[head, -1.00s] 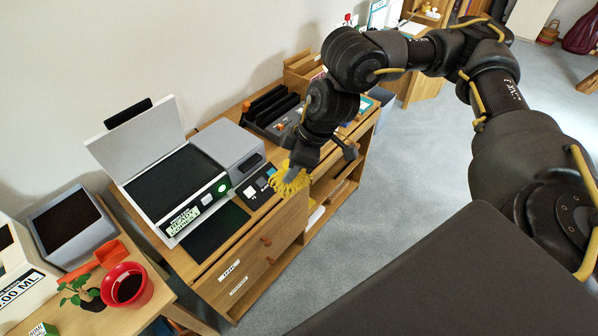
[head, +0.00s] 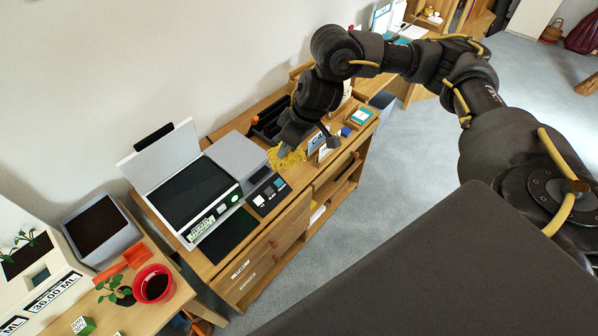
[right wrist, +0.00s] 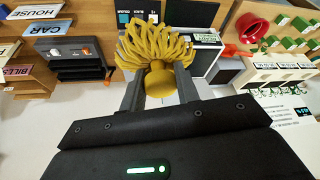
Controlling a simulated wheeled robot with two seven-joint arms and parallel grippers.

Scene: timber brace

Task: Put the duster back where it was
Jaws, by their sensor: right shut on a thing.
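The yellow duster (head: 285,158) has a head of looped strands and a round yellow end. My right gripper (head: 302,142) is shut on it, above the wooden cabinet top (head: 223,268). In the right wrist view the duster (right wrist: 155,45) stands out between the two fingers (right wrist: 160,88), with its strands fanned away from the palm. In the head view the gripper hides part of the duster, and I cannot tell whether the strands touch the surface. My left gripper is not in view.
A scanner-like machine with a raised lid (head: 160,160) and a dark keypad (head: 268,195) stand left of the duster. A black organiser (head: 268,122) lies behind my gripper. A red pot (head: 152,284) stands at lower left. The wrist view shows a HOUSE plaque (right wrist: 36,12).

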